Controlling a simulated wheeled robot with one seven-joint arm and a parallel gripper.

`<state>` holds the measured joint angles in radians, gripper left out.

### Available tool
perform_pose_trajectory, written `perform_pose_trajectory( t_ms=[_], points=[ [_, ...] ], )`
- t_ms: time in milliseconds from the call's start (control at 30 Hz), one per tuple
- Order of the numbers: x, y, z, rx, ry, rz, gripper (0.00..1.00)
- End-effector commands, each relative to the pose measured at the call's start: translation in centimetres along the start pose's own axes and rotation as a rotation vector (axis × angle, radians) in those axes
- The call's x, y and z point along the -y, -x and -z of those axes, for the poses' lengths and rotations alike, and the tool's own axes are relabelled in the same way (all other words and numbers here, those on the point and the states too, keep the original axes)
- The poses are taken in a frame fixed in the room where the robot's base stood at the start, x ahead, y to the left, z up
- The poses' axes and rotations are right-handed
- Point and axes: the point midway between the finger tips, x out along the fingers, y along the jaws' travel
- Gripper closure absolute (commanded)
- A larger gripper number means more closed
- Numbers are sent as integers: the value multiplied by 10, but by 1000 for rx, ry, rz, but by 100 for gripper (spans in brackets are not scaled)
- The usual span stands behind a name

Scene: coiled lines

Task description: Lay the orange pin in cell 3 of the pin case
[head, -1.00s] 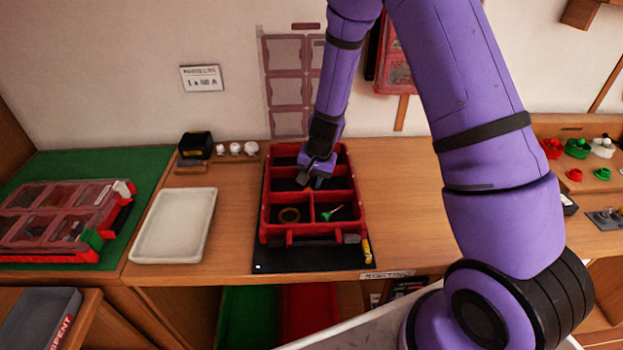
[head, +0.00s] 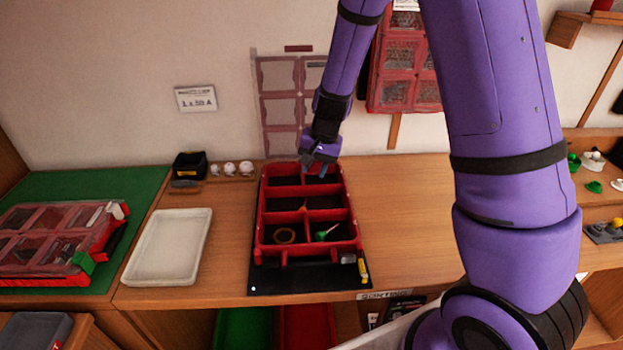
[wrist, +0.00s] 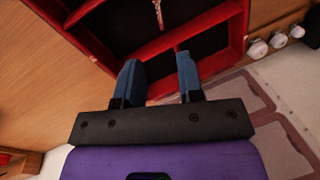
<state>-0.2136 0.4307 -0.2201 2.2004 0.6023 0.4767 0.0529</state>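Cell numbers are not readable. In the wrist view a thin coppery piece, likely the same pin (wrist: 157,13), shows at the top edge. I cannot tell if it lies on the divider or in a cell. My gripper (head: 314,171) is over the far end of the case. In the wrist view its blue fingers (wrist: 158,70) are apart with nothing between them.
A tan ring (head: 284,236) lies in the front-left cell and a green pin (head: 327,232) in the front-right cell. A white tray (head: 168,248) stands left of the case, and a lidded red case (head: 60,240) lies on a green mat. The table right of the case is clear.

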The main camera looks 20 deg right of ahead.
Motion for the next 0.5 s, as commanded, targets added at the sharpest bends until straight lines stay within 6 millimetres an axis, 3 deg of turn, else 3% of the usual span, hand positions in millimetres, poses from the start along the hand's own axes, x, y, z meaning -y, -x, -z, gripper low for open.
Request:
perform_pose_trajectory(
  t_ms=[333, 500],
  points=[
    [1, 18, -2, -3, 10, 8, 65],
    [1, 60, -15, -18, 67, 43, 65]
  ],
)
